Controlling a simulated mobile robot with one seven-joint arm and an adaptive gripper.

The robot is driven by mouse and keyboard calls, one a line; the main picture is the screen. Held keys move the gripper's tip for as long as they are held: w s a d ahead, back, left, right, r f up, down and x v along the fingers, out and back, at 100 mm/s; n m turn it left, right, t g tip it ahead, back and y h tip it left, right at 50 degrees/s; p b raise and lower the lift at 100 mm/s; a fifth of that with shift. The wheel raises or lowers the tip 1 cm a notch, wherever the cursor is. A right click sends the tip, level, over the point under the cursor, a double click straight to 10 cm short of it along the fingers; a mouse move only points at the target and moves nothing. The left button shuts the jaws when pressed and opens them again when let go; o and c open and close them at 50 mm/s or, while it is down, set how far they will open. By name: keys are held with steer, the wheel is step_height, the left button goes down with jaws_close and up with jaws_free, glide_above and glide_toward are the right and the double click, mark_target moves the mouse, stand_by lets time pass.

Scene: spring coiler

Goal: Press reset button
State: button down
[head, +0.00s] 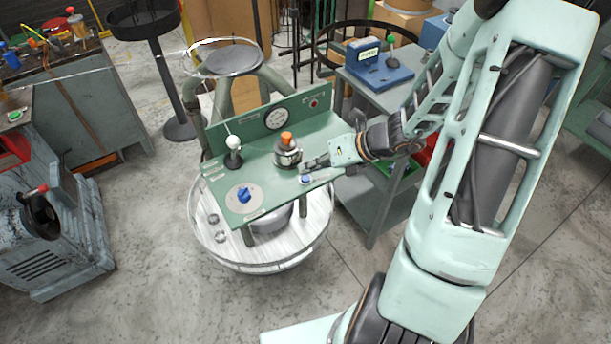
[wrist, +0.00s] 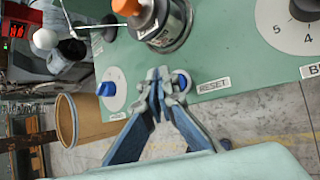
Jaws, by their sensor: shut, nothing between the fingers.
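The reset button is a small blue button in a pale ring (head: 305,179) near the front right edge of the green control panel (head: 270,165). In the wrist view the blue button (wrist: 183,82) shows just right of my fingertips, partly covered, beside a white RESET label (wrist: 213,85). My gripper (head: 306,165) is shut and empty, its tips close to the button. It also shows in the wrist view (wrist: 160,82). I cannot tell whether the fingers touch the button.
An orange-topped metal knob (head: 287,150) stands just behind my gripper. A white-balled lever (head: 232,147) and a blue dial knob (head: 244,196) are farther left on the panel. A gauge (head: 276,118) is on the upright back plate. A grey table (head: 375,195) stands to the right.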

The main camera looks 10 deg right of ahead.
mark_target(308, 178)
steer(key=shift+r+p, duration=2)
steer(key=shift+r, duration=0.35)
